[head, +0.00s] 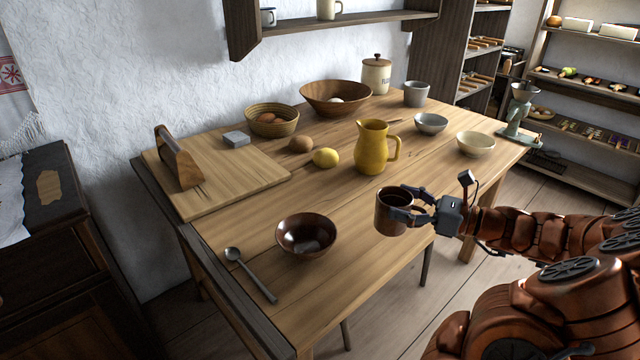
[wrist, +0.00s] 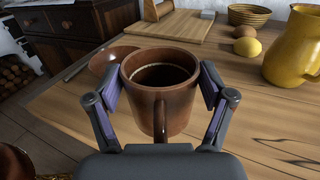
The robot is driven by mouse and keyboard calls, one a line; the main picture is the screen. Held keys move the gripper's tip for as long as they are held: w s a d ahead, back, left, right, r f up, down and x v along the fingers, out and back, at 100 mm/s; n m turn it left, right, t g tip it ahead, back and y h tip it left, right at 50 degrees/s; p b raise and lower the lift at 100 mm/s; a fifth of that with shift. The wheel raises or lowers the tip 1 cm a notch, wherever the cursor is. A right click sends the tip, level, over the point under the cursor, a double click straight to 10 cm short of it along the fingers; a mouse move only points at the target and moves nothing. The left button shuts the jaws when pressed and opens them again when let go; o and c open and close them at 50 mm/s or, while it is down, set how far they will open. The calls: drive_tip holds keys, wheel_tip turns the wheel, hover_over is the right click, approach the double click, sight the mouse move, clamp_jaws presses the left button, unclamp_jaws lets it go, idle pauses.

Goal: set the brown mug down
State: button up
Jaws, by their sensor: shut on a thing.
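The brown mug (head: 391,212) is upright at the front right edge of the wooden table (head: 340,262) in the head view. My gripper (head: 412,205) reaches in from the right and is shut on it. In the wrist view the mug (wrist: 160,88) stands between the two fingers of my gripper (wrist: 161,90), with its handle toward my palm.
A dark bowl (head: 306,236) and a spoon (head: 250,274) lie left of the mug. A yellow pitcher (head: 371,150) stands behind it, with a lemon (head: 326,158) further left. Pale bowls (head: 475,144) stand at the right. Bare tabletop lies between the dark bowl and the pitcher.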

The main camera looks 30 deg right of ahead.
drive_tip(key=shift+w+a+f+b, duration=0.25)
drive_tip(key=shift+w+f, duration=0.6)
drive_tip(key=shift+w, duration=1.7)
drive_tip(key=shift+w+a+f+b, duration=0.1)
drive_tip(key=shift+w+a+f, duration=0.5)
drive_tip(key=shift+w, duration=1.9)
drive_tip(key=shift+w+a+f+b, duration=0.15)
drive_tip(key=shift+w+f, duration=0.9)
drive_tip(key=shift+w, duration=1.5)
drive_tip(key=shift+f, duration=0.1)
drive_tip(key=o, duration=1.3)
drive_tip(key=shift+c, duration=0.2)
